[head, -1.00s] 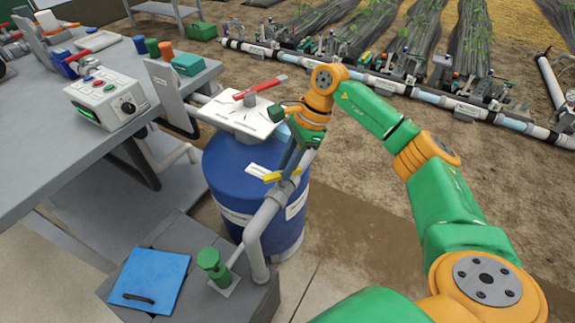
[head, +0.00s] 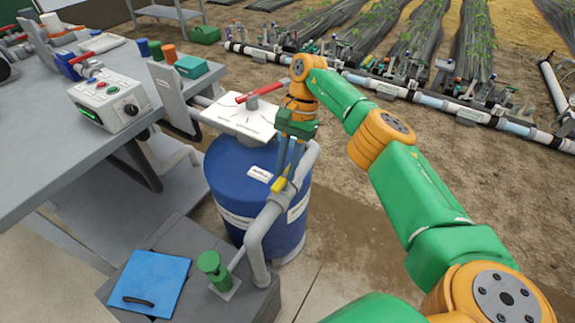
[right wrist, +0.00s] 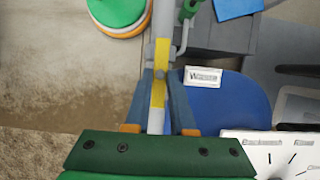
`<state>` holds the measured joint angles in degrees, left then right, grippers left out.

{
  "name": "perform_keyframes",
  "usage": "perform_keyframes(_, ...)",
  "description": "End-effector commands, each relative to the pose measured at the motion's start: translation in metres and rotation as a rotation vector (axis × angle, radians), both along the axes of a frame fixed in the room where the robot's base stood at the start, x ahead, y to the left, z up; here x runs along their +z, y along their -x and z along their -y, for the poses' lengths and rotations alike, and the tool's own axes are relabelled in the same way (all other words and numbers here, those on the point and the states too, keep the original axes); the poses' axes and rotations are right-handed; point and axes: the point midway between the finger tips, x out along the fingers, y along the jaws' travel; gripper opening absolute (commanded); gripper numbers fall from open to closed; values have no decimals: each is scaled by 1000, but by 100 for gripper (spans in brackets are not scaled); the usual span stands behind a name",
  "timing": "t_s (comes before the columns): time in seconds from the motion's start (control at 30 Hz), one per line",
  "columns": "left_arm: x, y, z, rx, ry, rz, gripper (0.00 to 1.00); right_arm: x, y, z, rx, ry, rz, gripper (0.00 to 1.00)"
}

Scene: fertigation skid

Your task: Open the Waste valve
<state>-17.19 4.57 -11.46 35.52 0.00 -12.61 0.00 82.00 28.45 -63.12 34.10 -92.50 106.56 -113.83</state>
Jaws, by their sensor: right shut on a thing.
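The Waste valve's yellow lever (head: 278,185) is on the grey pipe in front of the blue barrel. In the right wrist view the yellow lever (right wrist: 161,52) lies in line with the pipe. The white "Waste" label (right wrist: 203,77) is beside it; the label also shows in the head view (head: 260,173). My right gripper (head: 289,168) reaches down over the pipe, with its fingers on both sides of the lever. In the right wrist view the gripper (right wrist: 160,98) is shut on the lever. My left gripper is not in view.
A white panel with a red lever (head: 260,92) stands just behind the gripper, above the blue barrel (head: 232,195). A green-handled valve (head: 211,265) and a blue square plate (head: 152,280) are at the front. A grey table with a control box (head: 108,103) is at left.

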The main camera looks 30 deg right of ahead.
Motion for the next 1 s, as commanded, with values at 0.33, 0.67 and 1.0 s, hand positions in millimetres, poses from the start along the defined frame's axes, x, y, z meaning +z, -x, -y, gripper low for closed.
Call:
perform_keyframes(0.33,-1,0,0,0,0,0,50,-1,1,-1,31,1,-4,0)
perform_keyframes(0.67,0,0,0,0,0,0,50,-2,1,0,30,1,-4,50)
perform_keyframes(1.0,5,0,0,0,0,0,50,5,0,-2,29,1,-1,52)
